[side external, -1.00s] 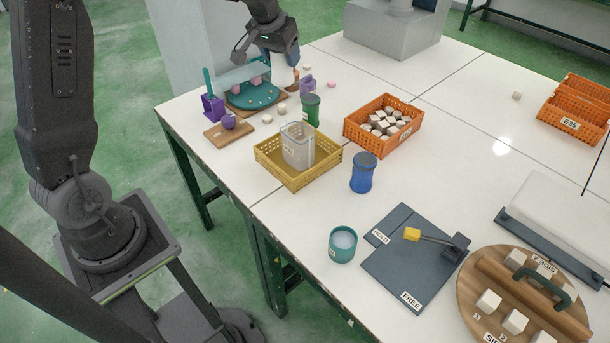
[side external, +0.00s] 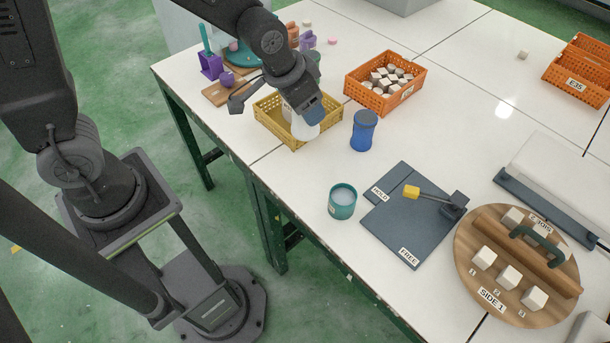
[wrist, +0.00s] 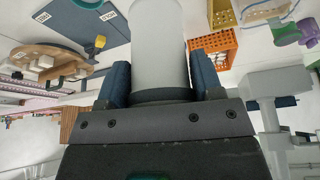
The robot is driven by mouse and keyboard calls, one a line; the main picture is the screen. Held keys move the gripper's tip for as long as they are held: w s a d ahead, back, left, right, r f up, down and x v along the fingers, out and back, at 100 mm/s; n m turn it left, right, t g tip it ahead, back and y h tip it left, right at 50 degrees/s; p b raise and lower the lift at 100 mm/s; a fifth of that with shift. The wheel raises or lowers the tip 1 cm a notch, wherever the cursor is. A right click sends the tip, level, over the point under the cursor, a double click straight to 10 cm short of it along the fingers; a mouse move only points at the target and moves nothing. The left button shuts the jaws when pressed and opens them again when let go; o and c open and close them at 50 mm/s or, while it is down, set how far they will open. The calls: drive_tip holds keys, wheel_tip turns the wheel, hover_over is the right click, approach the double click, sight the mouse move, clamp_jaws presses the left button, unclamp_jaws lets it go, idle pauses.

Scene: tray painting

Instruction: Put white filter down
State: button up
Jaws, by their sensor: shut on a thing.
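My gripper (side external: 313,110) is over the yellow basket (side external: 268,118), pointing down. It is shut on the white filter (side external: 305,129), a pale cylinder whose lower part shows beneath the fingers. In the wrist view, the filter (wrist: 160,45) stands between my two blue fingers, and my gripper (wrist: 162,80) holds it at one end. The clear container in the basket is mostly hidden behind my gripper and the filter. I cannot tell whether the filter touches the basket or the container.
A blue jar (side external: 363,131) stands just right of the basket, with an orange crate (side external: 416,84) of pale blocks behind. A teal cup (side external: 342,203), a dark mat (side external: 405,235) and a round wooden board (side external: 470,250) lie nearer. White table is bare between basket and cup.

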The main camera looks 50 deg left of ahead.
wheel_tip(320, 180, down, 16)
drive_tip(key=shift+r, duration=0.2)
idle(0.4)
drive_tip(key=shift+f, duration=0.1)
drive_tip(key=o, duration=1)
drive_tip(key=s+a+r, duration=0.2)
drive_tip(key=s+r, duration=0.3)
drive_tip(key=r, duration=0.4)
drive_tip(key=s+a+r+n, duration=0.1)
drive_tip(key=s+r, duration=0.4)
drive_tip(key=r, duration=0.5)
drive_tip(key=s+a+r+n+t, duration=0.1)
drive_tip(key=s+a+r, duration=0.3)
drive_tip(key=r, duration=0.5)
drive_tip(key=shift+s+a+r+y, duration=0.1)
drive_tip(key=shift+s+r+y, duration=0.1)
drive_tip(key=shift+s, duration=0.3)
drive_tip(key=shift+s+r+y, duration=0.1)
drive_tip(key=shift+s+y, duration=0.1)
drive_tip(key=shift+s, duration=0.3)
